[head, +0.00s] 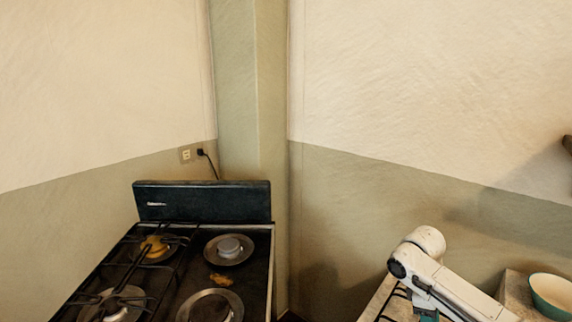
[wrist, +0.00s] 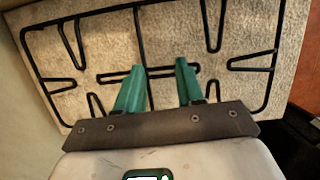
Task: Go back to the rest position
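My gripper (wrist: 158,72) shows in the wrist view as two green fingers, spread apart with nothing held between them. They point over a speckled stone-coloured surface (wrist: 100,50) with a black wire grate (wrist: 141,40) on it. I cannot tell whether the fingertips touch the grate.
In the head view a black stove (head: 203,200) with several burners stands left of my arm, in the corner. A bowl (head: 552,292), teal outside and cream inside, sits right of my arm. A dark shelf end (head: 567,143) shows at the right edge. The space above the stove is clear.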

